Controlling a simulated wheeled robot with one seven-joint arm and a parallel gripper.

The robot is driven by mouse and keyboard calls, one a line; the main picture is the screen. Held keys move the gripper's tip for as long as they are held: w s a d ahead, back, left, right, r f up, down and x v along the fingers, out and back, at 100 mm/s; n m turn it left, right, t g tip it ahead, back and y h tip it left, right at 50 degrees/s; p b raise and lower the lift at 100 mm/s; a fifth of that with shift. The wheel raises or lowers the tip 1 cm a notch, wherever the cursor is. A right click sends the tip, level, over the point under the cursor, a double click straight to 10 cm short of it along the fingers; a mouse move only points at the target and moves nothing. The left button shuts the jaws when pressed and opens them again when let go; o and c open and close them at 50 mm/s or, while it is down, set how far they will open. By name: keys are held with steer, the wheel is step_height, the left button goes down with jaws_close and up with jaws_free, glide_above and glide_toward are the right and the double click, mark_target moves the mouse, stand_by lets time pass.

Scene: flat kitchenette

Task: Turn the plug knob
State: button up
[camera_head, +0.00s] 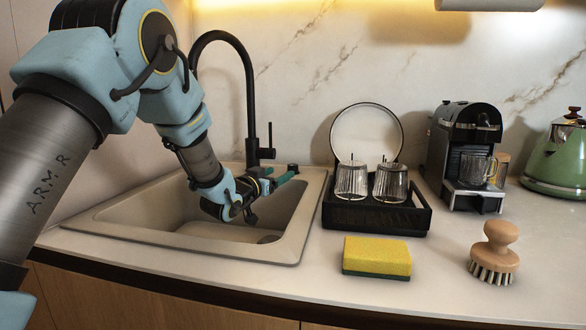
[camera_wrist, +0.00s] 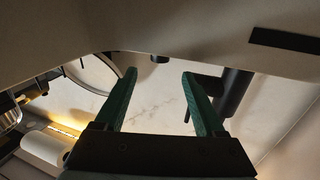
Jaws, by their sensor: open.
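The plug knob (camera_head: 293,168) is a small dark knob on the sink's back rim, right of the black tap. In the wrist view a small dark piece (camera_wrist: 160,58), apparently this knob, shows at the rim's edge, between and just beyond the fingertips. My gripper (camera_head: 284,179) reaches over the basin with its green fingers pointing toward the knob. The fingers are apart and empty in the wrist view (camera_wrist: 160,76). I see no contact with the knob. The beige sink (camera_head: 283,240) lies under my gripper.
The black tap (camera_head: 251,110) stands left of the knob; its base (camera_wrist: 233,92) shows in the wrist view. A black tray (camera_head: 375,220) with two glasses and a plate stands right of the sink. A sponge (camera_head: 377,256), brush (camera_head: 495,250), coffee machine (camera_head: 465,150) and green kettle (camera_head: 560,160) are farther right.

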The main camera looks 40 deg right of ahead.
mark_target(290, 167)
steer(key=p+x, duration=0.1)
steer(key=x, duration=0.8)
steer(key=shift+w+d+p, duration=0.1)
steer(key=shift+d+p, duration=0.15)
steer(key=shift+p, duration=0.1)
jaws_close()
